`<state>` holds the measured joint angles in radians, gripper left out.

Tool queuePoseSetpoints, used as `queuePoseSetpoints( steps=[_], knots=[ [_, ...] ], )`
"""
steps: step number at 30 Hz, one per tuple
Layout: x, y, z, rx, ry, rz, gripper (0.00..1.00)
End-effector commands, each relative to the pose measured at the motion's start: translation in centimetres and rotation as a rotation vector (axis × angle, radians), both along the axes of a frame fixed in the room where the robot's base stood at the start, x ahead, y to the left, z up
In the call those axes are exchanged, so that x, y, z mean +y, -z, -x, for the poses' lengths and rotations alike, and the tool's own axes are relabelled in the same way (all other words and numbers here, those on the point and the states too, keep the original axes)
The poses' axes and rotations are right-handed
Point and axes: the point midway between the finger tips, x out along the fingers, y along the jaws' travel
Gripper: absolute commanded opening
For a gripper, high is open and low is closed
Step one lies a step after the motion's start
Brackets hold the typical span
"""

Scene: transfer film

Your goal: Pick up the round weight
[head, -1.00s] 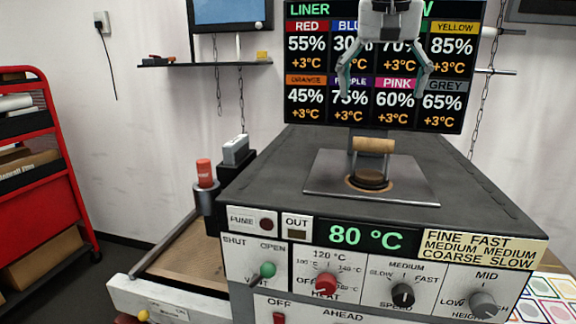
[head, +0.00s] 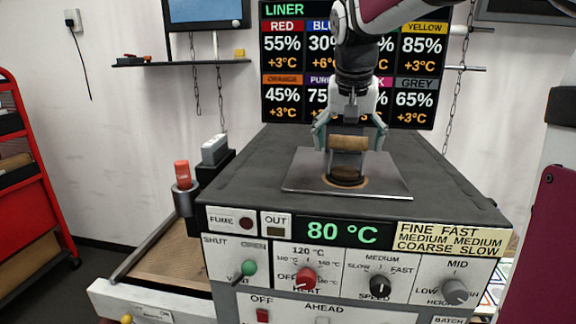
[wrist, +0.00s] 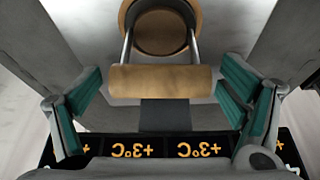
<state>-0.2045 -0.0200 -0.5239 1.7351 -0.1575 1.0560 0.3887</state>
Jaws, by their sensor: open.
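The round weight (head: 347,174) stands upright on a grey metal plate (head: 302,178) on top of the machine. It has a dark round base in a tan ring and a wooden crossbar handle (head: 349,142) on two metal posts. My gripper (head: 349,146) is open above the plate, with one teal-padded finger on each side of the handle. In the wrist view, the handle (wrist: 160,80) lies between the open fingers (wrist: 162,100), with a gap to each pad. The round base shows beyond it at the top of the wrist view.
The machine's front panel (head: 340,235) carries knobs and an 80 °C display. A red-capped cylinder (head: 182,178) and a grey box (head: 214,150) stand at its left. A lit colour board (head: 283,95) hangs behind my gripper. A red cart (head: 20,180) is at the far left.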

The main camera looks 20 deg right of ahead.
Motion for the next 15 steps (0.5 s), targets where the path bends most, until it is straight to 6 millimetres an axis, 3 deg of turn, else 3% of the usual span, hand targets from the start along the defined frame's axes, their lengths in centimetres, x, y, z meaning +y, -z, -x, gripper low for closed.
queuePoseSetpoints(
  steps=[10, 15],
  knots=[
    [-0.17, 0.78, -0.25, -0.001, 0.000, -0.001, 0.88],
    [-0.17, 0.77, -0.24, 0.000, 0.000, 0.000, 0.49]
  ],
)
